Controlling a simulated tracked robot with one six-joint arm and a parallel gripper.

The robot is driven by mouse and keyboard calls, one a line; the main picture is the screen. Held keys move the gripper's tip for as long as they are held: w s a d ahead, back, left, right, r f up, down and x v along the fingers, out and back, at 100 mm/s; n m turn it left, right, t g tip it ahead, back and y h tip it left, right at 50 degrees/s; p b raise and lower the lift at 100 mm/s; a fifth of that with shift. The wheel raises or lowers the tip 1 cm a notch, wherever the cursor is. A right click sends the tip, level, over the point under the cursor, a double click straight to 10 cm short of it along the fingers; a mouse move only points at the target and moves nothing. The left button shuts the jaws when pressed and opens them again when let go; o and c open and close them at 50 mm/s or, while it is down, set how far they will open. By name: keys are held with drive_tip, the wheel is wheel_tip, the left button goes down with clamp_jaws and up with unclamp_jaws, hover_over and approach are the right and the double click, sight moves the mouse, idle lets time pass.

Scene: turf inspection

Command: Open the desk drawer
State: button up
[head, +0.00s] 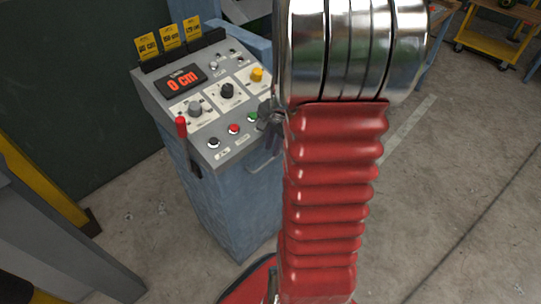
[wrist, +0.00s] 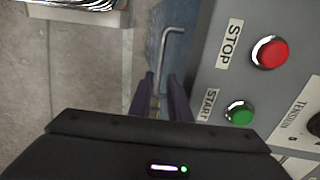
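The desk is a blue cabinet (head: 215,205) with a sloped grey control panel on top. A bent metal handle (head: 264,158) sits on its blue side just under the panel; I take it for the drawer handle. In the wrist view the handle (wrist: 168,45) stands out from the blue face (wrist: 190,22), and its lower end shows between my fingers. My gripper (wrist: 161,76) is open, with a gap between two dark fingers. I cannot tell whether they touch the handle. In the head view my gripper is mostly hidden by my red arm. The drawer's outline is not clear.
The panel carries a red STOP button (wrist: 269,52), a green START button (wrist: 240,112), knobs, a "0 cm" display (head: 185,81) and a red lever (head: 181,127). A yellow cart (head: 490,38) stands at the back right. The concrete floor at right is clear.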

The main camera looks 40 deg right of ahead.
sight(269, 160)
drive_tip(key=shift+w+f, duration=0.15)
drive_tip(key=shift+f, duration=0.75)
drive_tip(key=shift+w+f, duration=0.2)
drive_tip(key=shift+f, duration=0.75)
drive_tip(key=shift+w+f, duration=0.15)
drive_tip(key=shift+f, duration=0.75)
drive_tip(key=shift+c, duration=0.2)
clamp_jaws()
drive_tip(key=shift+a, duration=0.1)
